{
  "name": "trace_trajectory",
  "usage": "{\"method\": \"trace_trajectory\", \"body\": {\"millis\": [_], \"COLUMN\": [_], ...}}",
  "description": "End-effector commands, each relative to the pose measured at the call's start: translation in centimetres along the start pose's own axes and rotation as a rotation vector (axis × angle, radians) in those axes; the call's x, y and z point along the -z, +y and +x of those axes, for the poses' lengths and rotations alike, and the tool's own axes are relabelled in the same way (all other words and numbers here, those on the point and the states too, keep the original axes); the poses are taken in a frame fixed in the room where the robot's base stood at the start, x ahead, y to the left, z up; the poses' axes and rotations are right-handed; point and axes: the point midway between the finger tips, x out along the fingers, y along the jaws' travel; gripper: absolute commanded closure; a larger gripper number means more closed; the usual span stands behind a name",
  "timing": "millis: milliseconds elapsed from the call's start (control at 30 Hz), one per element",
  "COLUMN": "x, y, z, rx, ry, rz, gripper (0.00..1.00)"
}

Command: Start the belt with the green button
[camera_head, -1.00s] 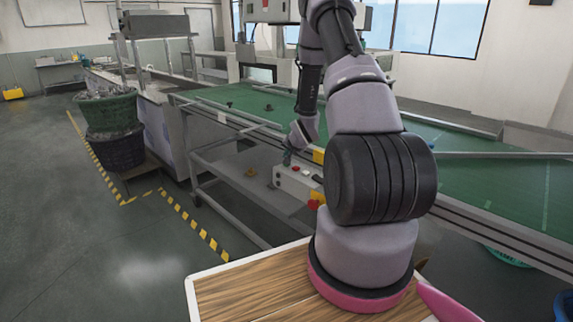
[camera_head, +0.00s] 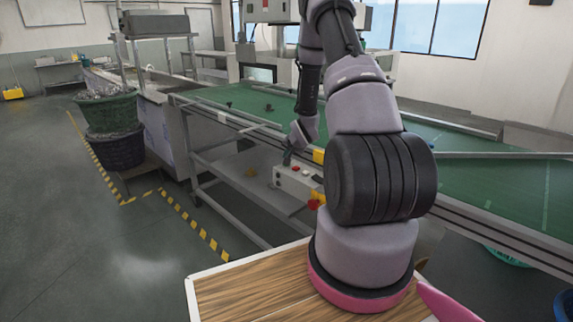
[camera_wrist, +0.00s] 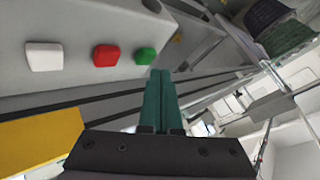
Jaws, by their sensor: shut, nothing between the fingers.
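The control box (camera_head: 297,182) is a pale grey panel on the near side of the conveyor. In the wrist view it carries a green button (camera_wrist: 145,55), a red button (camera_wrist: 106,55) and a white button (camera_wrist: 44,56) in a row. My gripper (camera_wrist: 161,72) has its two green fingers together and empty. The fingertips show just below and right of the green button, close to it. I cannot tell whether they touch the box. In the head view my gripper (camera_head: 287,160) is at the box's left end, and the green button cannot be made out there.
The green conveyor belt (camera_head: 465,178) runs behind the box, with several small dark pieces on it. A metal frame (camera_head: 225,205) stands below. Stacked green and dark baskets (camera_head: 112,128) stand at left. The floor at left, beyond the striped tape, is open.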

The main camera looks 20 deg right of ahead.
Motion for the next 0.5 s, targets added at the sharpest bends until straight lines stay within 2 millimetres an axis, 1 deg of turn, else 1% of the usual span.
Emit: {"method": "trace_trajectory", "body": {"millis": [300,500], "x": [-0.4,-0.43], "y": [0.42,0.41], "z": [0.55,0.58], "rx": [-0.001,0.0], "ry": [0.0,0.0], "rz": [0.002,0.001], "gripper": [1.0,1.0]}}
